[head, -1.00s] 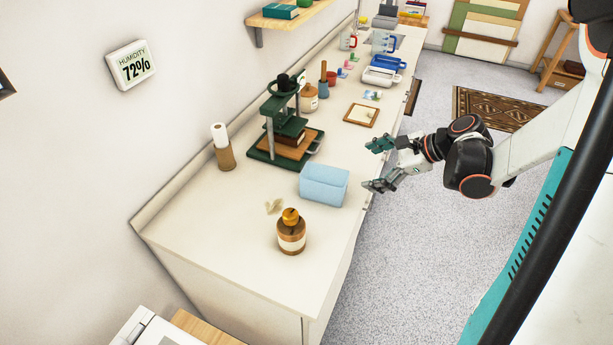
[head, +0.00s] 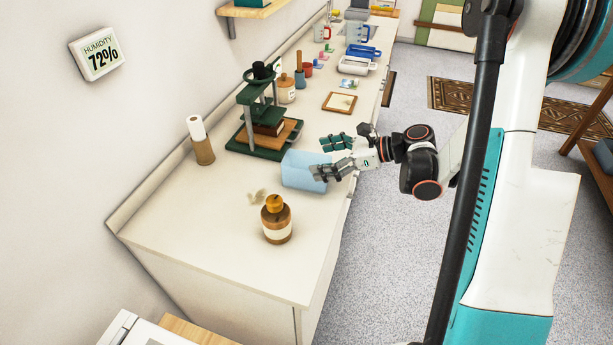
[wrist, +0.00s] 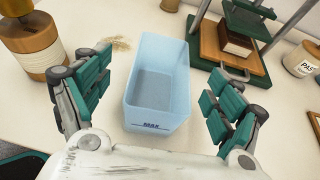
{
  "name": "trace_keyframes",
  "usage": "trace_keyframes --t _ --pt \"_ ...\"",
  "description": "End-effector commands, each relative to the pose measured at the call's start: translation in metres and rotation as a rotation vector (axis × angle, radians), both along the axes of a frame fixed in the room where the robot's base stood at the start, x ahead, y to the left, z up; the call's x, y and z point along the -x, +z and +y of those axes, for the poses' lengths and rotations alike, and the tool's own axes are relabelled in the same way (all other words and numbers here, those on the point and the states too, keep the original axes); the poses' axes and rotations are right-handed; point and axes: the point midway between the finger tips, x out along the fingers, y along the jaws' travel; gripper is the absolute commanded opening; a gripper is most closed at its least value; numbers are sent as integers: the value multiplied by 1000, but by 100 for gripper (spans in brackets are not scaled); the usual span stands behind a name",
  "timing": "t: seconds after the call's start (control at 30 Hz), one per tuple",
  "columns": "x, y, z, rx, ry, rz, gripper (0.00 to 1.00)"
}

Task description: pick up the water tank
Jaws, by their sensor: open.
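The water tank (head: 298,170) is a light blue, open-topped box standing upright on the white counter. In the wrist view the tank (wrist: 158,85) shows a "MAX" mark on its near wall and looks empty. My gripper (head: 328,158) is open, at the tank's right side in the head view, and its nearer finger hides part of the tank. In the wrist view my gripper (wrist: 157,100) has one finger on each side of the tank, with gaps between the fingers and the walls. I cannot tell its exact height over the counter.
A green press (head: 262,125) stands behind the tank, with a jar (head: 286,90) beyond it. A brown bottle with an orange top (head: 276,220) stands in front, near small pale scraps (head: 257,196). A framed tile (head: 340,102) lies farther along the white counter (head: 200,240).

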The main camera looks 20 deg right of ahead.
Motion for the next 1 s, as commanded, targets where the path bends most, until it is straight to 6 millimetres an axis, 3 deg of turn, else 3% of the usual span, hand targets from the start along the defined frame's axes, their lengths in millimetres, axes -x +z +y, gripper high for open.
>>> trace_keyframes --t 0.47,0.7,0.9,1.0 --pt "-26 -26 36 1 4 0 86" --pt "-28 -25 37 1 0 1 86" --pt "-28 -25 37 1 0 0 40" --pt "-28 -25 37 1 0 0 23"
